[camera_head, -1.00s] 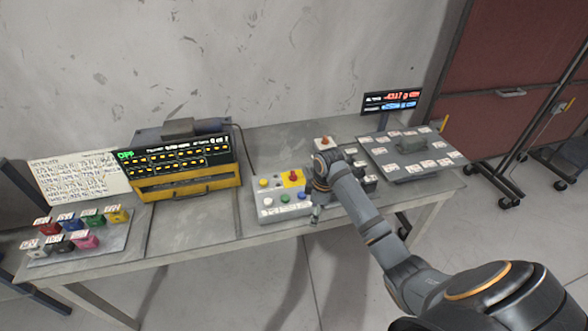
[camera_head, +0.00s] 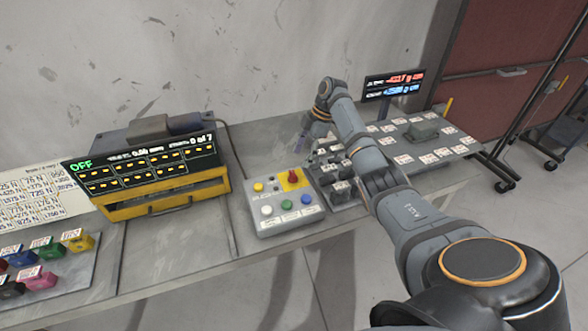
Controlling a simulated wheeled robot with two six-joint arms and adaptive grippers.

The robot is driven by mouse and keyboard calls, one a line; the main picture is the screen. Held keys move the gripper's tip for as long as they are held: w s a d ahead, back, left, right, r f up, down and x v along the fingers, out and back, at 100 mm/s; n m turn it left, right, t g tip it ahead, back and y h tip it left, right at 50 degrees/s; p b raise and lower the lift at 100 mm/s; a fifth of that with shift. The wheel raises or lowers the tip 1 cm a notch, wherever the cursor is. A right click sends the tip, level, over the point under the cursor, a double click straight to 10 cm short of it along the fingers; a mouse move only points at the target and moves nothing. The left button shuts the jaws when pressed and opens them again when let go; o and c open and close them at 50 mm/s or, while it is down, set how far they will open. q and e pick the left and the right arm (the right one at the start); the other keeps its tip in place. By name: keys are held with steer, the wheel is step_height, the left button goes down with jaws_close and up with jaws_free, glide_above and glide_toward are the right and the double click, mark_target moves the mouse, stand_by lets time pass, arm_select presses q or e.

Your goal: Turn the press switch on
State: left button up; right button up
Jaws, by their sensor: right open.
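The yellow press unit (camera_head: 160,204) stands on the table at left centre, with a dark display (camera_head: 140,168) that reads OFF in green. A grey control box (camera_head: 283,214) right of it carries a red knob on a yellow plate (camera_head: 292,178), with white, green, blue and yellow buttons. My right gripper (camera_head: 301,147) is open and empty, pointing down behind and right of the control box. My right wrist and gripper cover that part of the table; a small red-topped switch box seen there earlier is now hidden. Which of these is the press switch, I cannot tell. My left gripper is out of view.
Dark blocks (camera_head: 338,167) stand beside my right forearm. A grey board with white labels (camera_head: 440,157) and a small red-and-blue display (camera_head: 394,84) are at right. Coloured blocks (camera_head: 40,250) lie at far left. The table between press and control box is clear.

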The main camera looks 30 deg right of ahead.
mark_target(293, 173)
steer(key=x, duration=0.2)
steer(key=shift+w+a+f, duration=0.1)
steer(key=shift+w+f, duration=0.1)
steer(key=shift+f, duration=0.05)
steer(key=x, duration=0.4)
steer(key=shift+p, duration=0.35)
steer(key=shift+f, duration=0.35)
steer(key=shift+c, duration=0.9)
steer(key=shift+a, duration=0.1)
steer(key=c, duration=0.9)
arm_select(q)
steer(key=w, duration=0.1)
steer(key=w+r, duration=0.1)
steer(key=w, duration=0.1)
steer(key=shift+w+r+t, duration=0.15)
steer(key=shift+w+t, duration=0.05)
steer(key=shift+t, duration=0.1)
arm_select(e)
steer(key=shift+c, duration=0.5)
